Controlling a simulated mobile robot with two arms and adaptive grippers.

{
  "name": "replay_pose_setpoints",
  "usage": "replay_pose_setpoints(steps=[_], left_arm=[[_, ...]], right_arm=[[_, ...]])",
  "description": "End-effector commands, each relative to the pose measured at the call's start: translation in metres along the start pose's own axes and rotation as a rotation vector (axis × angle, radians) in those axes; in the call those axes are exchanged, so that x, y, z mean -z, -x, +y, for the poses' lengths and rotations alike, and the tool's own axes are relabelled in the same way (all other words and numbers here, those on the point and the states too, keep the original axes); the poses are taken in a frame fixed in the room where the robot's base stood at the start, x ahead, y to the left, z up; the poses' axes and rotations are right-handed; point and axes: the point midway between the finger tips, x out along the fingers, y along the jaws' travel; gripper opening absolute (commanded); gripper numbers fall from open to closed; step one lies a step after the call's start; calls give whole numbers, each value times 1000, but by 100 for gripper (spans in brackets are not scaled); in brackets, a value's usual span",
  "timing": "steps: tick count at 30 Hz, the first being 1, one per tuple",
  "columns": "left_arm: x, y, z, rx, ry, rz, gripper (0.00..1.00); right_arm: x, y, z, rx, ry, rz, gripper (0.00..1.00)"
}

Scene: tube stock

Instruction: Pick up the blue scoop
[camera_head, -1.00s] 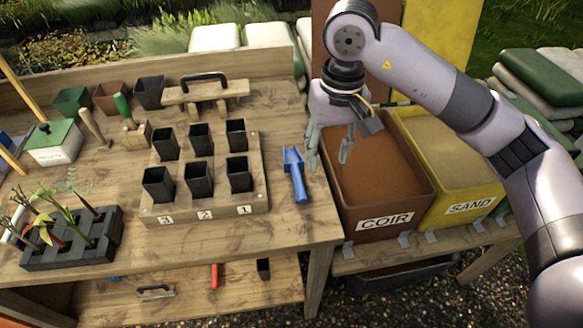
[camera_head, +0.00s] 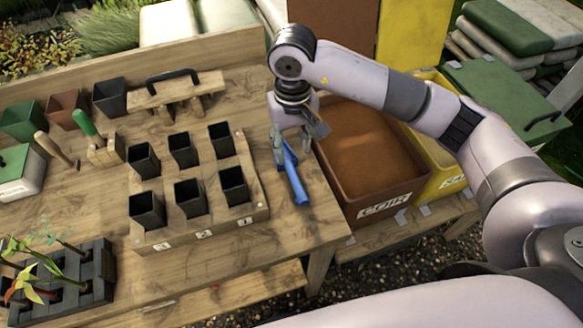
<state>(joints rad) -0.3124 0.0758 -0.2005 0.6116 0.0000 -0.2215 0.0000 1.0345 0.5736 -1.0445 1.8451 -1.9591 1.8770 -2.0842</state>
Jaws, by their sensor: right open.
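The blue scoop (camera_head: 296,183) lies on the wooden bench top, between the pot rack and the bench's right edge. Its handle end points toward the front and its far end is partly hidden by my gripper. My right gripper (camera_head: 292,148) is directly over the scoop's far end, with its fingers apart and pointing down. I cannot tell whether the fingers touch the scoop. My left gripper is not in view.
A wooden rack (camera_head: 205,233) with several black pots stands left of the scoop. A brown COIR bin (camera_head: 398,192) is close on the right, with a yellow SAND bin (camera_head: 448,182) beyond. A seedling tray (camera_head: 95,268) is at front left.

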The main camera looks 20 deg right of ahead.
Motion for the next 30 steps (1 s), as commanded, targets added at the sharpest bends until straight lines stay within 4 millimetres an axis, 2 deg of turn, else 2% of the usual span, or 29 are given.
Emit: replay_pose_setpoints(steps=[1, 6, 10, 13, 17, 21, 30], left_arm=[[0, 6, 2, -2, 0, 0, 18], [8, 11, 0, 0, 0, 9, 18], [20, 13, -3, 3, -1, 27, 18], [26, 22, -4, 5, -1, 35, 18], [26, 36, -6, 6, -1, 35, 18], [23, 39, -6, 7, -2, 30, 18], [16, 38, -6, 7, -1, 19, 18]], right_arm=[[-2, -8, 0, -1, 0, -6, 40], [-1, -30, 0, 0, 0, -2, 40], [-1, -37, 0, 0, 0, -2, 40], [-3, -45, -1, 1, 0, -5, 40], [-6, -63, -2, 1, 0, -7, 40], [-5, -82, -2, 0, -1, -3, 40], [-4, -88, -2, 0, 1, 1, 40]])
